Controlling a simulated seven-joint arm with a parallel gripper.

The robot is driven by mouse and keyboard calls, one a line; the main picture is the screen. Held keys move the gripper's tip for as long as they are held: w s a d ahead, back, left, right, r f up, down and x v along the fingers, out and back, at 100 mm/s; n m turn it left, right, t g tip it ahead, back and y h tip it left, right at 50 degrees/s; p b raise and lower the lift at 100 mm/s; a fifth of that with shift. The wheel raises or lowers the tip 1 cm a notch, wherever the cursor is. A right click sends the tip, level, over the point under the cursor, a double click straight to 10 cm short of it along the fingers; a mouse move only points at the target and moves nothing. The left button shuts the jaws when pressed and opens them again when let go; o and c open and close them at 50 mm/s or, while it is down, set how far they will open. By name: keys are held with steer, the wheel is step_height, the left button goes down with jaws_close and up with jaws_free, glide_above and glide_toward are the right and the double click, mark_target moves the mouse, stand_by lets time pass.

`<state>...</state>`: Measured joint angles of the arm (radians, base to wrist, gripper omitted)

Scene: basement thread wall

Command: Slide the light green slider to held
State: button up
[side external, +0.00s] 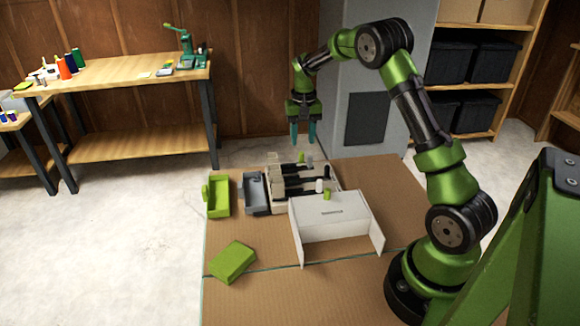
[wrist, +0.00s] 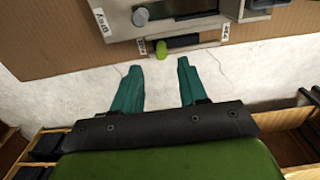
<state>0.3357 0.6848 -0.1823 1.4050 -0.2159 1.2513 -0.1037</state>
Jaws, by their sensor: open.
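My gripper (side external: 303,138) hangs above and beyond the unit, fingers down. In the wrist view its teal fingers (wrist: 159,68) are apart and empty, clear of the knob.
A white panel (side external: 325,228) stands in front of the unit. A green tray (side external: 218,208), a grey tray (side external: 256,206) and a green box (side external: 232,261) rest on the cardboard-topped table (side external: 345,285). A grey cabinet (side external: 395,75) stands behind my arm.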

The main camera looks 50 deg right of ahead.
steer(key=shift+r, duration=2.05)
steer(key=shift+f, duration=0.2)
steer(key=s+a+r+n+t, duration=0.1)
steer(key=s+a+r+t, duration=0.1)
steer(key=s+a+r, duration=0.2)
steer(key=s+a+r+n+t+y, duration=0.1)
steer(key=s+a+r, duration=0.3)
steer(key=s+a, duration=0.6)
steer(key=s+a+r+n+t+y, duration=0.1)
steer(key=s+a+r+n+t, duration=0.2)
steer(key=s+a, duration=0.4)
steer(key=a+r+t, duration=0.1)
steer(key=a, duration=0.3)
steer(key=shift+s+r, duration=0.2)
steer(key=shift+r, duration=0.05)
steer(key=shift+a, duration=0.1)
